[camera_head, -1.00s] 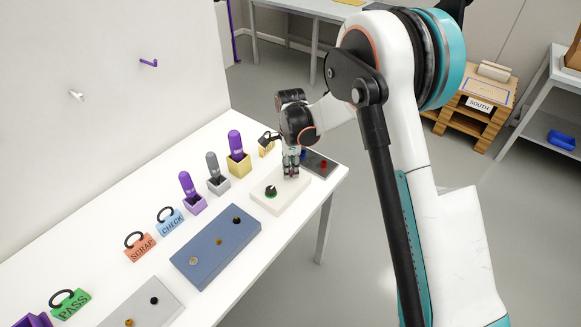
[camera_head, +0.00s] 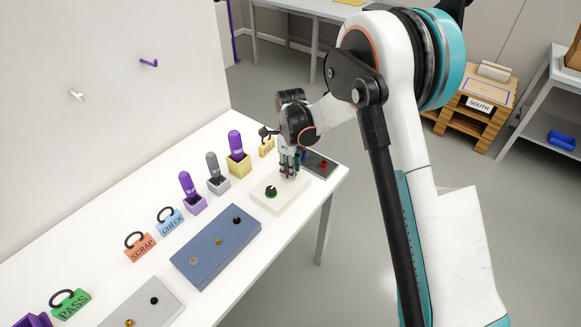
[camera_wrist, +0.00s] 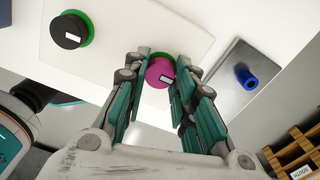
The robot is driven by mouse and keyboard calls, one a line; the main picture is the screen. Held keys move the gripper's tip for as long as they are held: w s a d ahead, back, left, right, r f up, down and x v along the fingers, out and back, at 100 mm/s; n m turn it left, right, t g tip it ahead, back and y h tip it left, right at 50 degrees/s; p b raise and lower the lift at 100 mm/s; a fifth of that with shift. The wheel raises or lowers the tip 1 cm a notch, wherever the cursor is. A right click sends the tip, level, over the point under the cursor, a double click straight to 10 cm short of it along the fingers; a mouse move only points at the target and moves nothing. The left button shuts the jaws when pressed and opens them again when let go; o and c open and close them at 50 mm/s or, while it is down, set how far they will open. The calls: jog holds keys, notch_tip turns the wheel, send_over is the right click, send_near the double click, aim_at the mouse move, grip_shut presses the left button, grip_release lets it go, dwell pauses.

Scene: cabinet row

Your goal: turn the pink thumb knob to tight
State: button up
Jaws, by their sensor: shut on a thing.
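The pink thumb knob (camera_wrist: 159,73) has a white mark on its top and a green ring behind it, partly hidden. It sits on a white plate (camera_wrist: 120,62), also seen in the head view (camera_head: 291,201). My gripper (camera_wrist: 159,84) points down over the plate with its teal-padded fingers on either side of the knob, shut on it. In the head view my gripper (camera_head: 288,172) hides the pink knob. A black knob (camera_wrist: 69,31) with a white mark and a green ring is on the same plate, beside my gripper; it also shows in the head view (camera_head: 271,192).
Purple and grey handles in holders (camera_head: 217,182) stand along the wall side. A blue-grey panel (camera_head: 205,262) lies in front.

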jog(key=shift+w+r, duration=0.1)
jog(key=o, duration=1.1)
notch_tip(320, 180, up, 12)
jog(key=shift+f, duration=0.1)
